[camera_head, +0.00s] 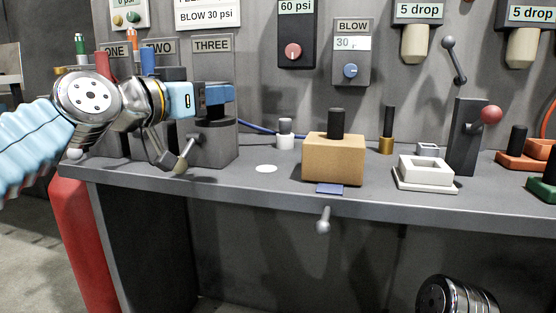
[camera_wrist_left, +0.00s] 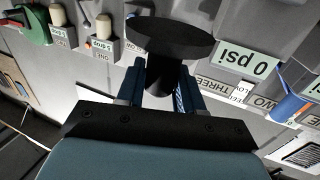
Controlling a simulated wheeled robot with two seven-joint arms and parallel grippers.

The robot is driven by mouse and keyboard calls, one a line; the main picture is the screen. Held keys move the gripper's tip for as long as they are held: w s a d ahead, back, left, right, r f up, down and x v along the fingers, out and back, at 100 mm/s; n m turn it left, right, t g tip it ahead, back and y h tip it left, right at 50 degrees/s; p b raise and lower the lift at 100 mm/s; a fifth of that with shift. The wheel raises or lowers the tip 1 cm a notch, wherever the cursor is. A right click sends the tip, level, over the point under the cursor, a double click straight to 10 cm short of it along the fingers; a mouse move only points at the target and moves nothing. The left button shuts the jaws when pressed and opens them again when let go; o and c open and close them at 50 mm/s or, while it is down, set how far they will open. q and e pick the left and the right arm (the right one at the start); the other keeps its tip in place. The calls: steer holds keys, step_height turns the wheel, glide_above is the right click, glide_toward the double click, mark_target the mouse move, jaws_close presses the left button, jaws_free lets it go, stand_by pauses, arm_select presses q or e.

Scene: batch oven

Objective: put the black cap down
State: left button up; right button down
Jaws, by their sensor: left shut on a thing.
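The black cap (camera_wrist_left: 168,38) is a dark round disc with a short stem, and it shows large in the left wrist view. My left gripper (camera_wrist_left: 162,85) is shut on the stem, with a blue finger on each side. In the head view my left gripper (camera_head: 220,96) is at the grey block under the THREE sign (camera_head: 212,44). The dark cap (camera_head: 213,122) shows just below the blue fingers, at the top of the grey block (camera_head: 208,150). I cannot tell whether it touches the block. My right gripper is not in view.
A tan box (camera_head: 333,160) with a black knob stands mid-bench. A white tray (camera_head: 425,172) and a lever post with a red ball (camera_head: 491,115) stand to its right.

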arm_select(q)
steer(key=w+d+f+p, duration=0.1)
steer(key=w+d+f, duration=0.1)
steer(key=d, duration=0.1)
steer(key=w+d+f+p, duration=0.2)
steer(key=d+f, duration=0.1)
steer(key=w+d+f+p, duration=0.2)
steer(key=w+d+f, duration=0.1)
steer(key=d, duration=0.1)
steer(key=shift+f, duration=0.1)
steer(key=shift+w+d+f, duration=0.15)
steer(key=shift+d+f, duration=0.15)
steer(key=shift+f, duration=0.15)
step_height(320, 180, down, 4)
steer(key=shift+w+d+r+b, duration=0.15)
steer(key=shift+b, duration=0.15)
steer(key=o, duration=1.1)
